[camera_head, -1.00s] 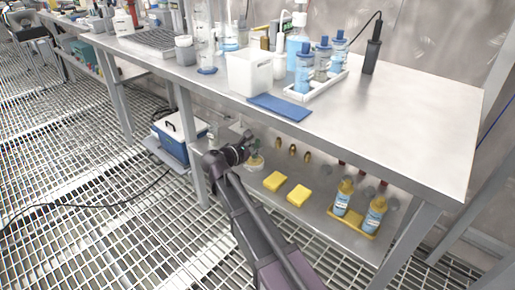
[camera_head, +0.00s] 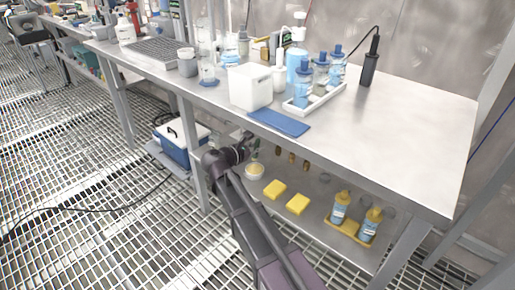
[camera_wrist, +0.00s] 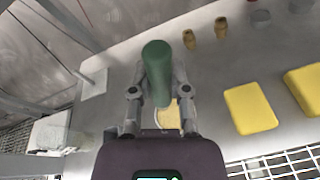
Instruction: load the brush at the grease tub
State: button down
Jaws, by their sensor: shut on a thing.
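My gripper (camera_wrist: 160,92) is shut on a brush, whose rounded green handle (camera_wrist: 156,62) points up between the fingers in the wrist view. The brush's bristles are hidden there by the handle and gripper. In the head view my gripper (camera_head: 246,147) is under the bench edge, above the lower shelf. The grease tub (camera_head: 255,171) is a small round pot with tan content, standing on that shelf just below and right of my gripper. In the wrist view a tan patch, probably the tub (camera_wrist: 169,116), shows behind the fingers, mostly covered.
Two yellow sponges (camera_head: 275,190) lie right of the tub. Brass fittings (camera_head: 291,158) stand behind. Two blue bottles with yellow caps (camera_head: 340,207) stand on a yellow tray. The bench top (camera_head: 420,120) overhangs the shelf, and a bench leg (camera_head: 193,150) is close left.

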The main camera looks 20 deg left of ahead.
jog(key=shift+r+p, duration=1.1)
jog(key=shift+r, duration=0.2)
jog(key=shift+s, duration=0.2)
